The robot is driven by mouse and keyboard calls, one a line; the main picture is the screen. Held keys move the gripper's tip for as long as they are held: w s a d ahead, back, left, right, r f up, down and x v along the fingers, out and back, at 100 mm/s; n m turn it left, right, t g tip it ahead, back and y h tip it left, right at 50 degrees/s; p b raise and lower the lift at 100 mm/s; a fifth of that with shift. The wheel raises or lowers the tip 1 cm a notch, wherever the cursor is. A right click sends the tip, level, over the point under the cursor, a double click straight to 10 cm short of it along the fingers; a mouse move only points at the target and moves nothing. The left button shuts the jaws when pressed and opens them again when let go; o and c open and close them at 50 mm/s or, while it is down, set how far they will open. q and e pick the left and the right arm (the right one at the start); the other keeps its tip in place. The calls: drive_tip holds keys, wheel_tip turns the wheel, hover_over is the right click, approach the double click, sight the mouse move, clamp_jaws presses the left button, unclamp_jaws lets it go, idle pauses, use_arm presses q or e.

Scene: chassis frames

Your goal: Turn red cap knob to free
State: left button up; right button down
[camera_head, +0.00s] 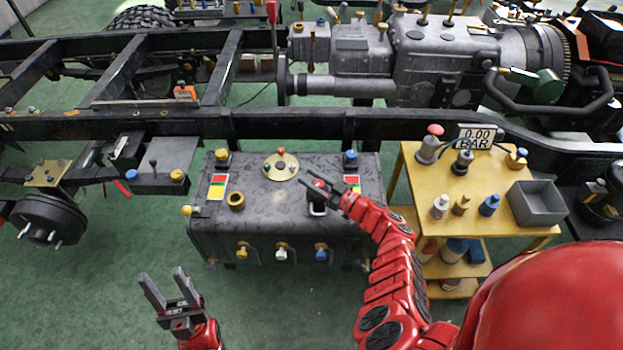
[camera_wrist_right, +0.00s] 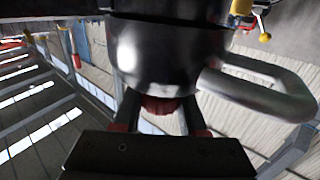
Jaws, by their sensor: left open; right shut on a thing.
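The black tank (camera_head: 262,205) stands in the middle of the head view, below the chassis rail. Near its right end is a dark filler cap with a pale metal loop handle (camera_head: 317,210). My right gripper (camera_head: 319,184) is over this cap, shut on a small red knob. In the right wrist view the red knob (camera_wrist_right: 160,104) shows between the two fingers, against a shiny metal cylinder (camera_wrist_right: 165,55) with the loop handle (camera_wrist_right: 285,95). The knob's turned position is hard to tell. My left gripper (camera_head: 164,284) is open and empty, low in front of the tank.
A yellow cart (camera_head: 413,190) with fittings, a grey bin (camera_head: 537,203) and a gauge reading 0.00 BAR (camera_head: 478,136) stands right of the tank. The chassis rail (camera_head: 290,125) runs behind the tank. Green floor is clear at lower left.

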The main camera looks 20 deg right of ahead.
drive_tip(key=shift+c, duration=2.2)
unclamp_jaws()
drive_tip(key=shift+f, duration=0.1)
drive_tip(key=v, duration=1.7)
drive_tip(key=shift+s, duration=0.15)
